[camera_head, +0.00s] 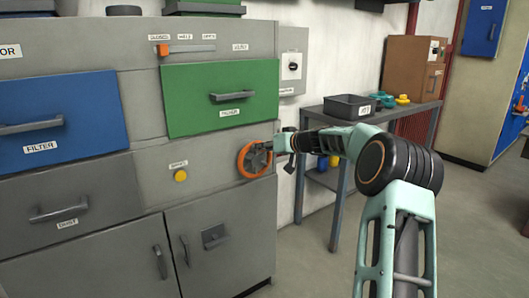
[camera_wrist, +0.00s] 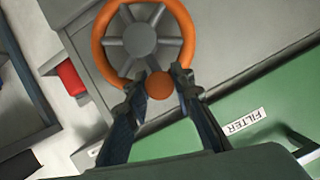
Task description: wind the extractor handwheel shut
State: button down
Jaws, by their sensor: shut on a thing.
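The extractor handwheel (camera_head: 241,165) is an orange ring with grey spokes on the grey cabinet front, below the green drawer. In the wrist view the handwheel (camera_wrist: 98,42) fills the top middle, with a grey hub and spokes. A round orange-brown knob (camera_wrist: 159,86) sits at its rim. My gripper (camera_head: 275,147) reaches the wheel's right side from the right. In the wrist view its two dark fingers lie on either side of the knob, shut on it. The head view does not show the knob clearly, as the gripper covers that side.
The green drawer (camera_head: 220,95) with its handle is just above the wheel. A yellow button (camera_head: 181,176) is to the left. A grey switch box (camera_head: 291,66) hangs on the wall. A side table with a black bin (camera_head: 349,107) stands behind my arm. The floor at right is clear.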

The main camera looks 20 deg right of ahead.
jog(key=shift+a+r, duration=0.1)
jog(key=shift+a, duration=0.15)
dwell(0.3)
jog(key=c, duration=1.7)
grip_release()
jog(key=shift+o, duration=0.2)
jog(key=shift+d, duration=0.1)
jog(key=shift+s+d, duration=0.1)
jog(key=shift+s, duration=0.1)
jog(key=v, duration=1.1)
jog(key=shift+s, duration=0.3)
jog(key=shift+r, duration=0.15)
